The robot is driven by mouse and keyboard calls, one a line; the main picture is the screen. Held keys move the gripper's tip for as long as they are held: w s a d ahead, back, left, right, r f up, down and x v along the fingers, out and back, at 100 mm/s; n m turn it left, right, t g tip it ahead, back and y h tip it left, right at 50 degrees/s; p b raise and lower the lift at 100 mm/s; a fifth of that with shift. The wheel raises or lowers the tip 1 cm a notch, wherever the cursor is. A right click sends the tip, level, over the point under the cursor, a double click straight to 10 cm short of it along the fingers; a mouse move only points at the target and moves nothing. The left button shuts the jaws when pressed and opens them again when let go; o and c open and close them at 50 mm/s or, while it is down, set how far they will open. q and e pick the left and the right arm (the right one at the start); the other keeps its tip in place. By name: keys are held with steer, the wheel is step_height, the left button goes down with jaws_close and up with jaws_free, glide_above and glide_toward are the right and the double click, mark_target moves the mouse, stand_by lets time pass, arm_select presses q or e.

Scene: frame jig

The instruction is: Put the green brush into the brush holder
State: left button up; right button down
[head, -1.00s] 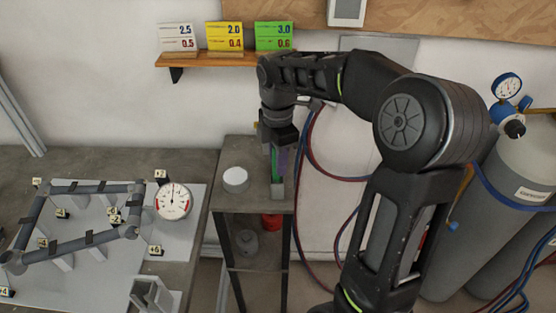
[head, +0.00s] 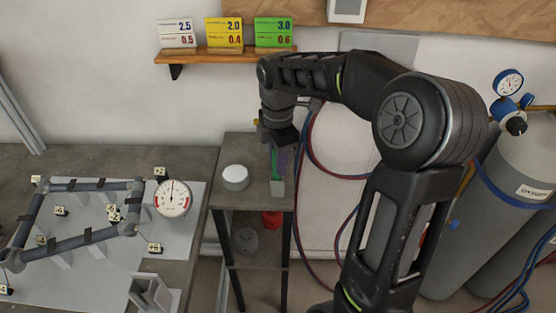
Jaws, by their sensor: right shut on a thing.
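My right gripper (head: 279,146) points down over the back right of a small grey stand and is shut on the green brush (head: 274,160). Only a narrow green strip of the brush shows below the jaws. The brush holder (head: 277,187) is a small grey-green block on the stand, directly below. A purple upright piece (head: 283,160) shows just right of the green strip. The brush's lower end appears at the holder, but I cannot tell whether it is inside or in front. My left gripper is not in view.
A white round tin (head: 235,177) stands left of the holder on the stand (head: 230,200). A dial gauge (head: 172,198) and pipe frame jig (head: 80,235) are on the table at left. Hoses (head: 312,150) hang close on the right; gas cylinders (head: 510,200) stand further right.

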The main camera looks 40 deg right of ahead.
steer(key=c, duration=1.2)
jaws_free()
steer(key=shift+o, duration=0.2)
step_height(320, 180, up, 8)
steer(key=shift+f, duration=0.1)
